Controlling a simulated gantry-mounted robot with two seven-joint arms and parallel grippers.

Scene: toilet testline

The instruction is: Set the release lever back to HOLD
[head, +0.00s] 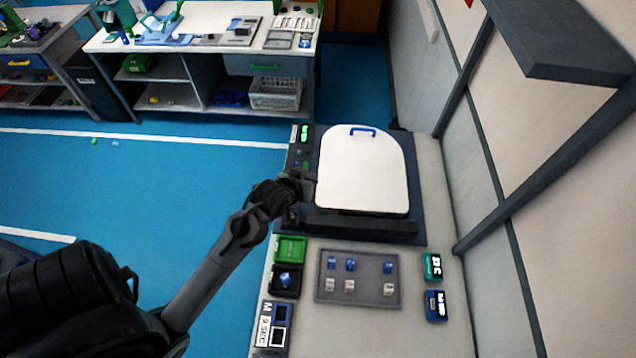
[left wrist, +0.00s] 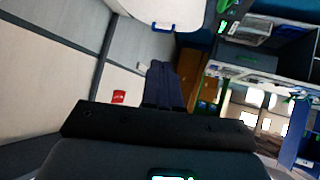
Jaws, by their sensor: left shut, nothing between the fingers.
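My left gripper (head: 306,186) is at the left edge of the white toilet lid (head: 362,170), beside the dark control strip (head: 300,152). Its fingers (left wrist: 166,84) are shut and empty in the left wrist view. The strip has a lit green display (head: 304,132) at its far end and small dark and green controls below it. I cannot make out the release lever or its HOLD mark; the gripper and wrist cover the near part of the strip. My right gripper is in neither view.
A dark bar (head: 360,226) runs along the lid's near edge. Nearer are a grey tray (head: 360,301) of blue and white pieces, a green bin (head: 290,250), and teal and blue boxes (head: 436,305) at right. A slanted wall frame (head: 540,182) stands at right. Blue floor is open at left.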

